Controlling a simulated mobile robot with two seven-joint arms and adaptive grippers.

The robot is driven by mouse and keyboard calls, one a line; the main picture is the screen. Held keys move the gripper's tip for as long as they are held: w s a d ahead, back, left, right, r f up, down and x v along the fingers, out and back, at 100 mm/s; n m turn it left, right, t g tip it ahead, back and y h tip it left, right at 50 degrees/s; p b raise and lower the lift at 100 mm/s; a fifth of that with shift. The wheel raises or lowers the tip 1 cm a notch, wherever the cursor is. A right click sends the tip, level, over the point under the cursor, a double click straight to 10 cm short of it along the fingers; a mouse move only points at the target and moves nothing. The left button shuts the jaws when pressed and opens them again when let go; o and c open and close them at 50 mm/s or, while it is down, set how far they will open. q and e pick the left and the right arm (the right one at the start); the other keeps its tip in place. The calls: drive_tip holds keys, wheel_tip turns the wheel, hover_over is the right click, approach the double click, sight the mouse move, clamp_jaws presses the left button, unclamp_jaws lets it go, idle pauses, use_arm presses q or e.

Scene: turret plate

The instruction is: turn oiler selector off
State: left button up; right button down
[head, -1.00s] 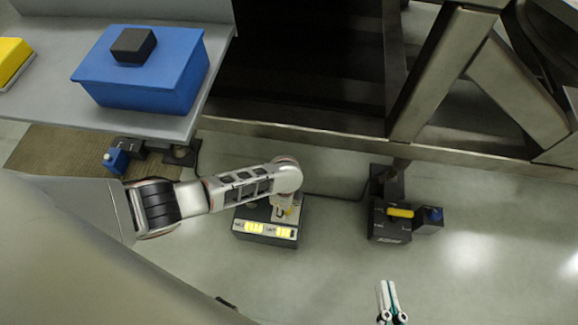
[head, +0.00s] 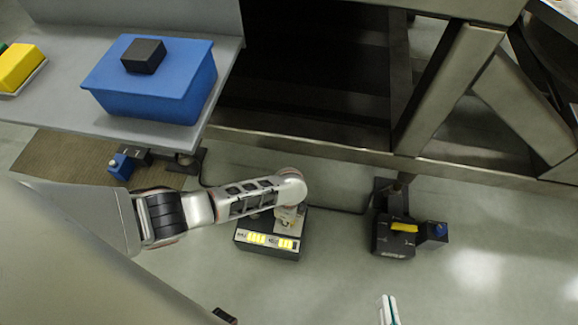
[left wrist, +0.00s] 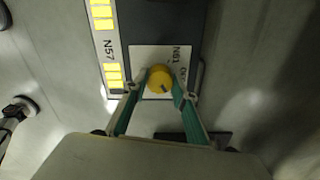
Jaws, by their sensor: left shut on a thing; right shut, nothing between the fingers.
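A dark box with lit yellow windows (head: 268,243) stands on the floor under my left arm. In the left wrist view a round yellow knob (left wrist: 160,79) with a dark mark sits on its pale label plate (left wrist: 148,56). My left gripper (left wrist: 160,86) has its green-sided fingers on either side of this knob and is shut on it. In the head view the knob is mostly hidden by my arm. My right gripper (head: 389,309) is shut and empty at the bottom edge, apart from everything. The small lettering on the plate is hard to read.
A second dark box (head: 392,240) with a yellow bar (head: 404,227) and a blue knob (head: 439,230) stands to the right. A steel frame (head: 330,149) runs behind. A blue bin (head: 160,90) sits on the grey table (head: 60,105). The floor at lower right is clear.

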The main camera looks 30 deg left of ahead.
use_arm(q)
drive_tip(key=shift+w+r+n, duration=0.15)
drive_tip(key=shift+n, duration=0.55)
drive_tip(key=n+p, duration=0.1)
drive_tip(key=n, duration=0.2)
drive_tip(key=shift+d+n+p, duration=0.1)
drive_tip(key=shift+n+p, duration=0.2)
drive_tip(key=shift+p, duration=0.05)
drive_tip(key=shift+n, duration=0.8)
drive_tip(key=shift+n+p, duration=0.3)
drive_tip(key=shift+n, duration=0.9)
drive_tip(key=shift+f+n, duration=0.2)
drive_tip(key=shift+n, duration=0.9)
use_arm(e)
drive_tip(key=d+n, duration=0.2)
drive_tip(key=d, duration=0.1)
drive_tip(key=shift+w+d+f+g+h, duration=0.1)
drive_tip(key=shift+f+g+h, duration=0.05)
drive_tip(key=shift+g+h, duration=0.2)
use_arm(q)
drive_tip(key=shift+s, duration=0.2)
use_arm(e)
drive_tip(key=shift+f, duration=0.1)
